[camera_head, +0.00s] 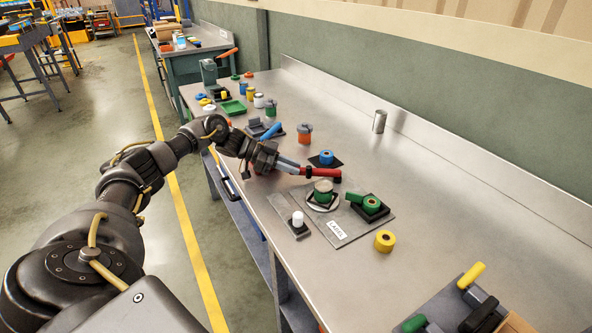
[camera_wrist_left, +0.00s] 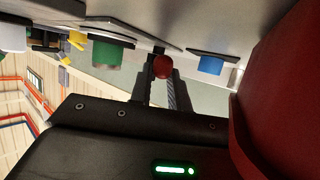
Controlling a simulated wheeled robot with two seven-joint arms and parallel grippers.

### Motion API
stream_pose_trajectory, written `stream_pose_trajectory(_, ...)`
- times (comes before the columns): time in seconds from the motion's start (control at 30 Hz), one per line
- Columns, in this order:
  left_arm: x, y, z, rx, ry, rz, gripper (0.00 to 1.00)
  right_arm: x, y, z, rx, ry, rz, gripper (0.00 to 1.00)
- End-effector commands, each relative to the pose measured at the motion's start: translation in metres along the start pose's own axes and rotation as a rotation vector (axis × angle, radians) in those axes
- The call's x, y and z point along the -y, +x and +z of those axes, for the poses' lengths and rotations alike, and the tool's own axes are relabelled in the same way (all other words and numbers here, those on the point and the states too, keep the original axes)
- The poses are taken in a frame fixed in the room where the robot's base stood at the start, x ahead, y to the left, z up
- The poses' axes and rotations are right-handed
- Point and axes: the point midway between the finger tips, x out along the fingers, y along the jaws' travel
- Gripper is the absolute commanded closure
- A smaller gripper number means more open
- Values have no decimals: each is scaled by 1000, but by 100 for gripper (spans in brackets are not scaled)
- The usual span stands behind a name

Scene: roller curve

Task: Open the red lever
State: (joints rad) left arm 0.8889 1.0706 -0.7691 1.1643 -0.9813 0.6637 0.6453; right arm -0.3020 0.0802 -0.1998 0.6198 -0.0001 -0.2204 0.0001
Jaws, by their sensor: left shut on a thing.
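The red lever (camera_head: 322,172) lies low over the steel workbench, just right of my left gripper (camera_head: 298,168) in the head view. Its far end is dark. In the left wrist view a round red part of the lever (camera_wrist_left: 163,67) sits between the two fingers of my left gripper (camera_wrist_left: 162,82), which is shut on it. A large blurred red surface fills the right side of that view; I cannot tell what it is. My right gripper is in neither view.
A grey plate with a green roll (camera_head: 323,187) and a green-handled fixture (camera_head: 371,204) lies just below the lever. A blue roll (camera_head: 326,157) stands behind it and a yellow roll (camera_head: 385,241) in front.

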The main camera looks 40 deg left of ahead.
Motion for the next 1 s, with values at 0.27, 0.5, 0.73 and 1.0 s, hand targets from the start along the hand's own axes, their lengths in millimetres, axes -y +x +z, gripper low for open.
stream_pose_trajectory(0.27,1,0,-2,-2,3,-4,75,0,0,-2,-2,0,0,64)
stream_pose_trajectory(0.5,1,0,-1,-1,2,-3,60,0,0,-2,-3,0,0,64)
stream_pose_trajectory(0.73,1,-4,0,-1,2,-3,60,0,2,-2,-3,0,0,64)
stream_pose_trajectory(1.0,2,-50,1,-1,4,-6,60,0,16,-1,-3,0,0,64)
